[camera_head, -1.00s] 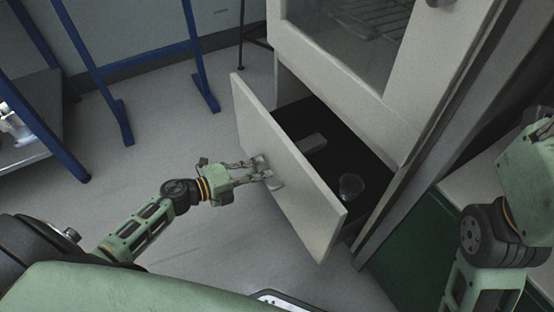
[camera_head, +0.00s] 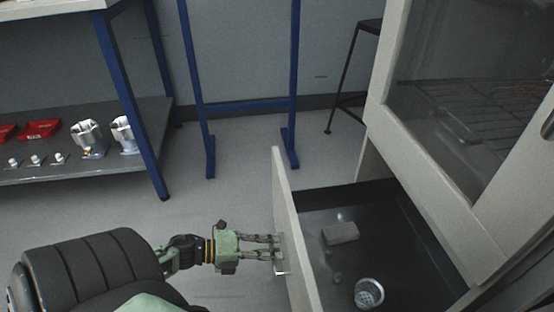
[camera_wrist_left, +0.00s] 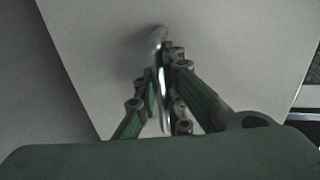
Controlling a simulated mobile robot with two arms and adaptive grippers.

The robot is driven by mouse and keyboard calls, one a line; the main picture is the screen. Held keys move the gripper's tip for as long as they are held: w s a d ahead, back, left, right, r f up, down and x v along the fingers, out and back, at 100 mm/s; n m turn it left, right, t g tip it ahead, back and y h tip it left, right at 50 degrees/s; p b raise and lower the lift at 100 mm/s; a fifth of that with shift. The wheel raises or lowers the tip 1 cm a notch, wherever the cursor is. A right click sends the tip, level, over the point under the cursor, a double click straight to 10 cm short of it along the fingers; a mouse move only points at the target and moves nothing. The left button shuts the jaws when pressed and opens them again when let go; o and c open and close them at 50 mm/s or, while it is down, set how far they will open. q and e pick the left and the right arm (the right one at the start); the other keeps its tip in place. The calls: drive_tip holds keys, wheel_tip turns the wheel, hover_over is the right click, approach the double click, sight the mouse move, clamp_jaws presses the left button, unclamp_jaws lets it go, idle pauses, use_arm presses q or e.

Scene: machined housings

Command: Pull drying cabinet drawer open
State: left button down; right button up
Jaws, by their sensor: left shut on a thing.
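The drying cabinet (camera_head: 415,165) stands at the right in the head view, with its low drawer pulled well out. The drawer's pale front panel (camera_head: 296,240) faces left, and its dark interior (camera_head: 395,225) is visible. My left gripper (camera_head: 279,250) is shut on the drawer handle (camera_head: 281,268) on the outer face of the panel. In the left wrist view the fingers (camera_wrist_left: 168,95) close around the metal handle (camera_wrist_left: 158,60), with the panel filling the background. My right gripper is not in view.
Inside the drawer lie a pale block (camera_head: 340,233) and a round perforated metal part (camera_head: 369,293). A blue-framed bench (camera_head: 130,95) with metal housings (camera_head: 88,138) and red trays (camera_head: 38,130) on its lower shelf stands at the left. A dark stool (camera_head: 352,85) stands behind. The floor between is clear.

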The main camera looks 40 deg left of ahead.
use_arm(q)
drive_tip(key=c, duration=1.8)
unclamp_jaws()
drive_tip(key=shift+c, duration=0.2)
drive_tip(key=v, duration=1.2)
drive_tip(key=shift+s+f, duration=0.1)
